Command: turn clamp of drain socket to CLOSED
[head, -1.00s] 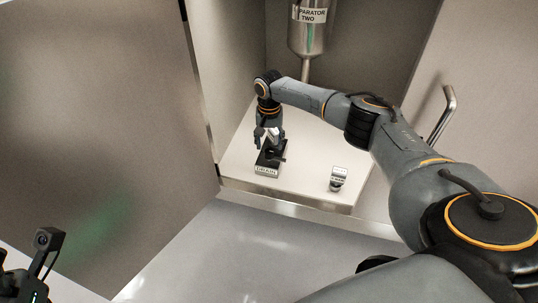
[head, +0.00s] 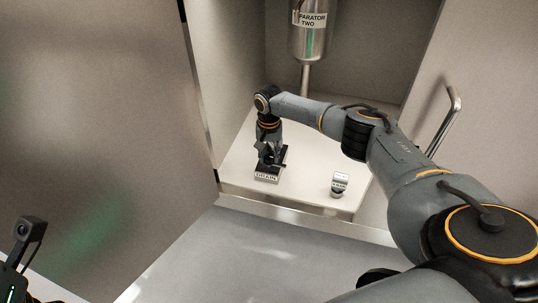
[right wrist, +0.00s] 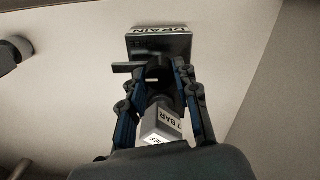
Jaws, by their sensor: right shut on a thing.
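A grey relief valve marked 7 BAR (right wrist: 160,125) stands in the socket, between my fingers. My right gripper (head: 267,161) reaches down over the valve, its fingertips shut on the clamp collar. The fingers partly hide the collar. My left gripper's fingers are outside the head view; only its wrist camera part shows at lower left.
A second small labelled fitting (head: 339,184) stands on the shelf to the right. The steel vessel marked SEPARATOR TWO (head: 309,35) and its pipe hang behind my right arm. The cabinet wall is close at left. A door handle (head: 446,122) is at right. The shelf's front is clear.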

